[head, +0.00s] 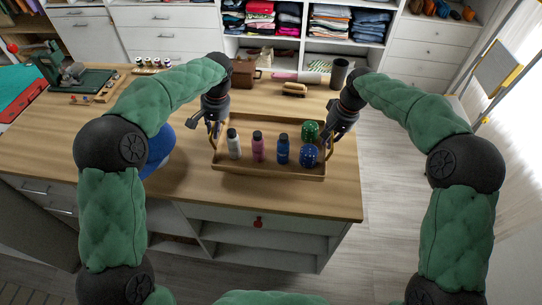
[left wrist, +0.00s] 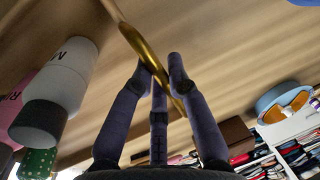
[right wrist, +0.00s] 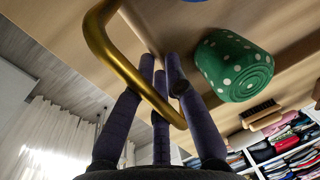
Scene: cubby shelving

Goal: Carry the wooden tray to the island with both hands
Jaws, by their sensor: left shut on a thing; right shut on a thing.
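The wooden tray (head: 268,172) is over the island's wooden top (head: 200,185) near its right end, level; I cannot tell whether it touches the top. It holds a white bottle (head: 234,146), a pink bottle (head: 257,147), a blue bottle (head: 282,150), a green dotted cup (head: 310,131) and a blue dotted cup (head: 308,157), all inside the rim. My left gripper (head: 214,128) is shut on the tray's left gold handle (left wrist: 140,45). My right gripper (head: 331,130) is shut on the right gold handle (right wrist: 98,35).
Behind the tray are a brown box (head: 243,76), a brush (head: 294,89) and a dark cylinder (head: 339,72). A blue round object (head: 160,150) is left of the tray, partly behind my left arm. Floor is open at right.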

